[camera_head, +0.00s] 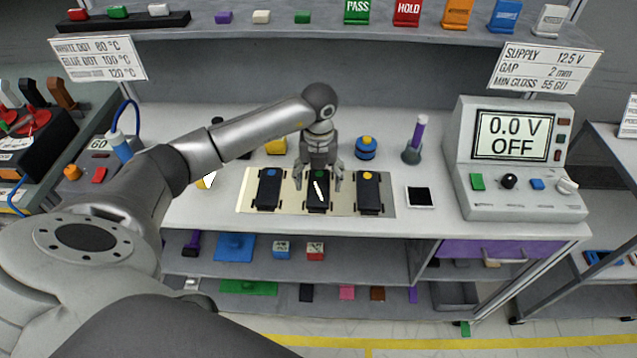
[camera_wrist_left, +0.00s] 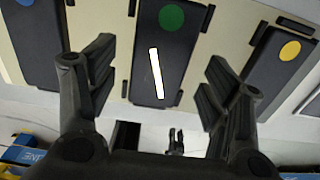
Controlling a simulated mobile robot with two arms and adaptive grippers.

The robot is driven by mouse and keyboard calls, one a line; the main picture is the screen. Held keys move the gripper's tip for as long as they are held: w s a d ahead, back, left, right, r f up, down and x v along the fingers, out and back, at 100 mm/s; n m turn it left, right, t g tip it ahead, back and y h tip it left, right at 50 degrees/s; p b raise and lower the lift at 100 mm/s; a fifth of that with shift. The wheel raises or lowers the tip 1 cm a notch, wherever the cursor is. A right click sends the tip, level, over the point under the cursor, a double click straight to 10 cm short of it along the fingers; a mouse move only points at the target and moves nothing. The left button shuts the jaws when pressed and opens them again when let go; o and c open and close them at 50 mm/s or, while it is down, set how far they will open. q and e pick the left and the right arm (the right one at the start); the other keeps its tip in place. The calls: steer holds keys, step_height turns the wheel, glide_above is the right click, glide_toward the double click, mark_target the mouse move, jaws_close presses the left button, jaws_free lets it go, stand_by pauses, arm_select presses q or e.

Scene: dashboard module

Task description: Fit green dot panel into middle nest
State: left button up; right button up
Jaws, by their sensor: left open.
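The green dot panel (camera_head: 317,200), a dark slab with a green dot and a slanted white strip, lies in the middle place of the pale mat (camera_head: 247,188). It also shows in the left wrist view (camera_wrist_left: 172,60), between dark corner pieces. Whether it is fully seated cannot be told. The blue dot panel (camera_head: 269,190) lies to its left and the yellow dot panel (camera_head: 369,193) to its right. My left gripper (camera_head: 318,180) is open over the green dot panel, its fingers apart on either side, and no contact shows. My right gripper is not in view.
A blue round object with a yellow top (camera_head: 366,148) and a purple-handled tool (camera_head: 416,140) stand behind the mat. The bench front is clear.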

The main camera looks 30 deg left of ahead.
mark_target(319, 187)
arm_select(q)
step_height(319, 187, up, 10)
steer(key=b, duration=0.2)
steer(key=shift+r, duration=0.15)
stand_by(0.4)
